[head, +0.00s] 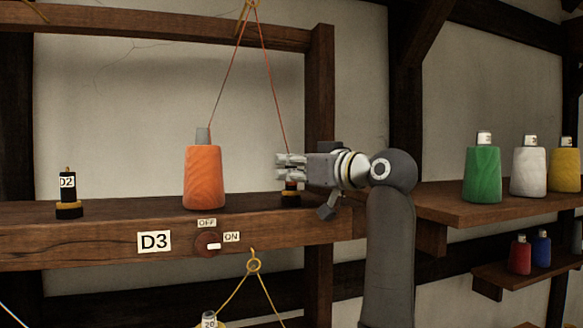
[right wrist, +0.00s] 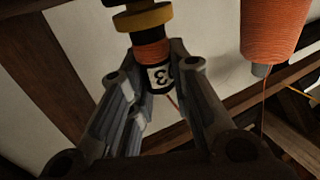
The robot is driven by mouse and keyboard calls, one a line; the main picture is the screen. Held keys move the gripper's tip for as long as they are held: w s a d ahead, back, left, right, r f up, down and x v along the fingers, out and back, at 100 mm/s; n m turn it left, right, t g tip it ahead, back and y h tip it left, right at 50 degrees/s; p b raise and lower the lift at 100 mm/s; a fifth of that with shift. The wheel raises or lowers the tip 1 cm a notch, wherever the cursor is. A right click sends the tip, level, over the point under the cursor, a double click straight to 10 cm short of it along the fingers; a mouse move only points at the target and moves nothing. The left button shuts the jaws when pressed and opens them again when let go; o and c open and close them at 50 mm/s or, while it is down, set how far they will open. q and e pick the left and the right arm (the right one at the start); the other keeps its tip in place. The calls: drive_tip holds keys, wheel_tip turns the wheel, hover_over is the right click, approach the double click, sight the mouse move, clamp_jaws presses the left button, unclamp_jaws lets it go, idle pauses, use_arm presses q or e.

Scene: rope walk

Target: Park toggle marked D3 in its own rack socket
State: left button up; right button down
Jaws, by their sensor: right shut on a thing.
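My right gripper (head: 280,167) is shut on a dark toggle (head: 291,185) with an orange thread band, above the right end of the beam. In the right wrist view, the toggle (right wrist: 153,52) shows upside down between the fingers, with a white label reading 3; the rest of its mark is hidden. A yellow ring (right wrist: 143,18) and black base (head: 291,201) sit in line with its foot, at the beam top. I cannot tell whether the toggle is fully seated. An orange line runs from it up to a hook. My left gripper is not in view.
An orange spool (head: 205,177) stands left of my gripper, above the D3 sign (head: 154,241) and an ON/OFF switch (head: 208,244). Toggle D2 (head: 67,187) stands upright at left. Green (head: 482,174), white and yellow spools stand on the right shelf. An upright post (head: 319,90) is behind my gripper.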

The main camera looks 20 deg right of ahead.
drive_tip(key=shift+f, duration=0.3)
drive_tip(key=c, duration=1.6)
unclamp_jaws()
drive_tip(key=shift+s, duration=0.1)
drive_tip(key=shift+s+d+b, duration=0.3)
drive_tip(key=shift+s+b, duration=0.15)
drive_tip(key=shift+b, duration=0.1)
drive_tip(key=shift+b+v, duration=0.85)
drive_tip(key=shift+v, duration=1.25)
drive_tip(key=b+v, duration=0.2)
drive_tip(key=v, duration=0.3)
drive_tip(key=shift+s+d, duration=0.15)
drive_tip(key=shift+s, duration=0.2)
